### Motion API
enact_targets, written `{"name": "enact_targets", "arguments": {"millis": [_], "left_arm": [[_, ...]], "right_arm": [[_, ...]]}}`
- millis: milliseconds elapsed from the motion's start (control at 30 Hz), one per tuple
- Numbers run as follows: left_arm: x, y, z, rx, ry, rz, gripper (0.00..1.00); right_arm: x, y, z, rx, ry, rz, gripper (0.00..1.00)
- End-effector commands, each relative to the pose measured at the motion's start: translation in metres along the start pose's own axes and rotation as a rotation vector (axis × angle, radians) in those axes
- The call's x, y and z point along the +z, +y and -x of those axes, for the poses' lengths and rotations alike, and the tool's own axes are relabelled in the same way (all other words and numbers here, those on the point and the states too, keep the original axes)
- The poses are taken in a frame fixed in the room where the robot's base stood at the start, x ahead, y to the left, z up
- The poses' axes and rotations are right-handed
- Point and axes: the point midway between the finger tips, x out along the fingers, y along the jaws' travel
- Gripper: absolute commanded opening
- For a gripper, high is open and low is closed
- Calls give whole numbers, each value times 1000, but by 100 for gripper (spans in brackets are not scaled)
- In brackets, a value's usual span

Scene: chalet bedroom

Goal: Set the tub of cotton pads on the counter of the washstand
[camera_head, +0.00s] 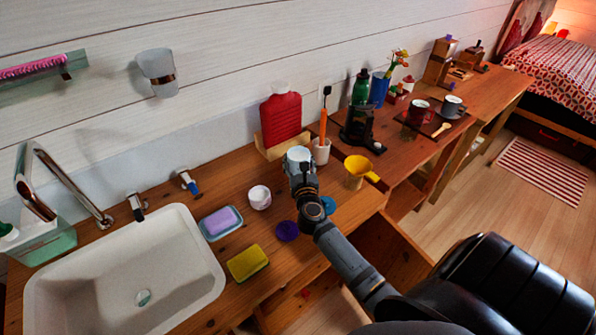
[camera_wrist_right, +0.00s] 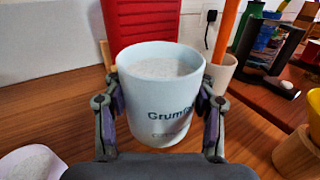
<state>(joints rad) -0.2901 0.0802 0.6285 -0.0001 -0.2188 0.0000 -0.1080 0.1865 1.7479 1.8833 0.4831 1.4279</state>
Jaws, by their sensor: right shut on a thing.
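The pale tub (camera_head: 297,154) with white contents is in my right gripper (camera_head: 304,178), at the back of the wooden washstand counter (camera_head: 237,185). In the right wrist view the tub (camera_wrist_right: 160,105) is upright, with dark lettering starting "Grum" on its side. The fingers of my right gripper (camera_wrist_right: 160,112) are shut on it from both sides. I cannot tell whether its base touches the counter. My left gripper is not in view.
A white sink (camera_head: 130,270), a soap dish (camera_head: 220,223), a yellow sponge (camera_head: 247,263) and a small white pot (camera_head: 260,197) are left of the tub. A red hot-water bottle (camera_head: 281,118) stands behind. A white cup (camera_head: 321,151) and yellow mug (camera_head: 356,172) are right.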

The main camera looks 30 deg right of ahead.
Motion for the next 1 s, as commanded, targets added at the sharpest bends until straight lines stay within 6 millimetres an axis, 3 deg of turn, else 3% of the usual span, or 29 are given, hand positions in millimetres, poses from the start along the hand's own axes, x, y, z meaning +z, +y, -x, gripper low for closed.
{"name": "enact_targets", "arguments": {"millis": [167, 367, 800, 833, 1000], "left_arm": [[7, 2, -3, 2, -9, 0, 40], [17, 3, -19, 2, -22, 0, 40], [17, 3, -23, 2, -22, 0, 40], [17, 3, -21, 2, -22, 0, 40], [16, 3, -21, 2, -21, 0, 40]], "right_arm": [[-5, 0, -4, 1, -1, 0, 19], [-37, 0, -7, 1, 0, 1, 19], [-43, 0, -7, 1, -1, 0, 19], [-42, 0, -7, 1, 0, 0, 62], [-42, 0, -7, 1, 1, 0, 80]]}}
